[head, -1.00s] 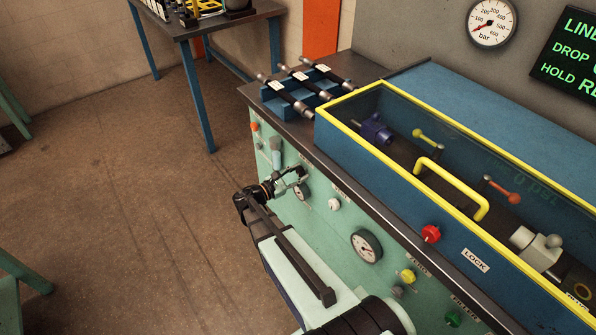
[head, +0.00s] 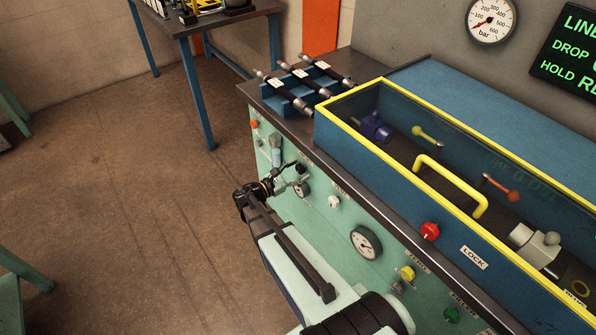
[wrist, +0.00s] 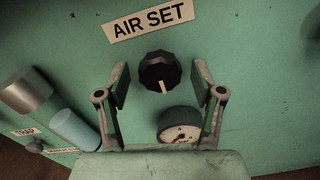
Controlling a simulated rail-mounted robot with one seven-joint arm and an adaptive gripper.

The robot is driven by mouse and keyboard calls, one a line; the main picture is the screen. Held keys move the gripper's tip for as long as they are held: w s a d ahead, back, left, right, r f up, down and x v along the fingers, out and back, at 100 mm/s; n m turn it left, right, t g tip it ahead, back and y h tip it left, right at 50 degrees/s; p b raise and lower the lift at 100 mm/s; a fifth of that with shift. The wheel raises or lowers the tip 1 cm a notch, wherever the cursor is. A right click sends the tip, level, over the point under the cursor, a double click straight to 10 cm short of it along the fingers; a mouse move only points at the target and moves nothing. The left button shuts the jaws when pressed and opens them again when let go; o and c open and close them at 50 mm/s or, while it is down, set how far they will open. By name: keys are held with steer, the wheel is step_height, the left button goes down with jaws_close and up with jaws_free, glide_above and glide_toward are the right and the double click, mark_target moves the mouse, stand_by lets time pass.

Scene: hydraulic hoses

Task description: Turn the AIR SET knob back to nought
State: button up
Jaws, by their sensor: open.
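The AIR SET knob (wrist: 160,71) is black and faceted, with a pale pointer mark toward its lower edge in the wrist view. Its AIR SET label (wrist: 148,19) is above it. A small round gauge (wrist: 181,127) with a red needle sits just below the knob. My gripper (wrist: 160,80) is open, with one finger on each side of the knob and a gap to each. In the head view my gripper (head: 284,178) is at the green panel front, and the knob (head: 301,169) shows just above the small gauge (head: 302,189).
A grey-and-blue cylinder (wrist: 74,129) stands left of my gripper in the wrist view. Open floor lies left of the bench.

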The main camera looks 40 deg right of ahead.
steer(key=a, duration=1.2)
steer(key=shift+s, duration=0.2)
steer(key=s+a+f+m+g+y, duration=0.4)
steer(key=s+f+m+y, duration=0.5)
steer(key=s+f, duration=0.8)
steer(key=s+a+f+m+g+y, duration=0.1)
steer(key=s+a+f+m+y, duration=0.2)
steer(key=s, duration=0.7)
steer(key=s+a+f+m+g+y, duration=0.2)
steer(key=s+a+f+y, duration=0.4)
steer(key=s, duration=0.5)
steer(key=a+f+m, duration=0.1)
steer(key=a, duration=0.1)
steer(key=shift+s+a+f+m, duration=0.15)
steer(key=shift+s+a+m, duration=0.15)
steer(key=shift+a, duration=0.1)
